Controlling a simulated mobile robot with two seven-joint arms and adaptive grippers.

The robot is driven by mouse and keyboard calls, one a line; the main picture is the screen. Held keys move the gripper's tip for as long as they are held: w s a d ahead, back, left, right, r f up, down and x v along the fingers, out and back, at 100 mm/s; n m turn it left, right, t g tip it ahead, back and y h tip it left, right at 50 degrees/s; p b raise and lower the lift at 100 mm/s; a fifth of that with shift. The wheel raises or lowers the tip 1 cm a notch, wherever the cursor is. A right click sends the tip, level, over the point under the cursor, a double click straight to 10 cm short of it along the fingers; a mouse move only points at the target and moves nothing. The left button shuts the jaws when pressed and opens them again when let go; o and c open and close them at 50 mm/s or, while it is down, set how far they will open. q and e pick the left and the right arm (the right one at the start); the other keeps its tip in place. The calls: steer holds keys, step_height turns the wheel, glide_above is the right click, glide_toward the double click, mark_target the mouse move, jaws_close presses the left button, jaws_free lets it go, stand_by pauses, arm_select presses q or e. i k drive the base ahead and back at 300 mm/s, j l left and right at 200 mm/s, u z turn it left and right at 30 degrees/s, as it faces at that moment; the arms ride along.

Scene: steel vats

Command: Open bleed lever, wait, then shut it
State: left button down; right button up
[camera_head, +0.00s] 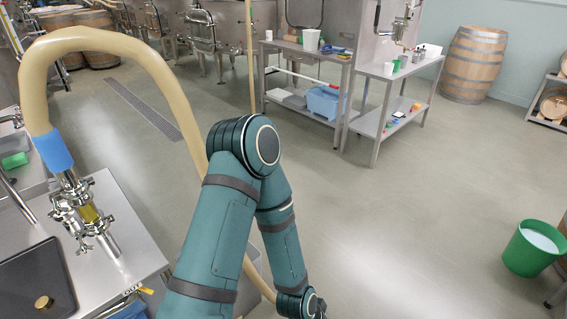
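A tan hose (75,42) arches over the left side and ends in a blue cuff (53,150). Below the cuff is a steel fitting (70,195) with clamps, small handles and a yellow sight section (90,213). It stands over the steel bench (130,235) at the left. I cannot tell which of its small parts, if any, is the bleed lever, nor whether it is open or shut. One teal arm of mine rises from the bottom centre and bends down again. Its wrist end is at the bottom edge. Neither gripper shows.
A black mat (38,283) lies on the left bench. The hose runs down behind my arm. Two steel tables (305,52) (400,72) stand at the back. A green bucket (527,262) with pale contents is at the right. The floor between is clear.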

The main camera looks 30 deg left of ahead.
mark_target(150, 292)
steer(key=i+u, duration=0.25)
steer(key=i, duration=0.15)
steer(key=i+l+u, duration=0.25)
steer(key=i, duration=0.15)
steer(key=i+l+u, duration=0.1)
steer(key=i+u, duration=0.45)
steer(key=u, duration=0.25)
steer(key=i+l+u, duration=0.2)
steer(key=u, duration=0.3)
steer(key=i+l+u, duration=0.25)
steer(key=u, duration=0.2)
steer(key=i+l+u, duration=0.15)
steer(key=l+u, duration=0.2)
steer(key=u, duration=0.15)
steer(key=i+l+u, duration=0.1)
steer(key=l+u, duration=0.25)
steer(key=u, duration=0.15)
steer(key=l+u, duration=0.3)
steer(key=i+l+u, duration=0.1)
steer(key=l+u, duration=0.2)
steer(key=l, duration=0.15)
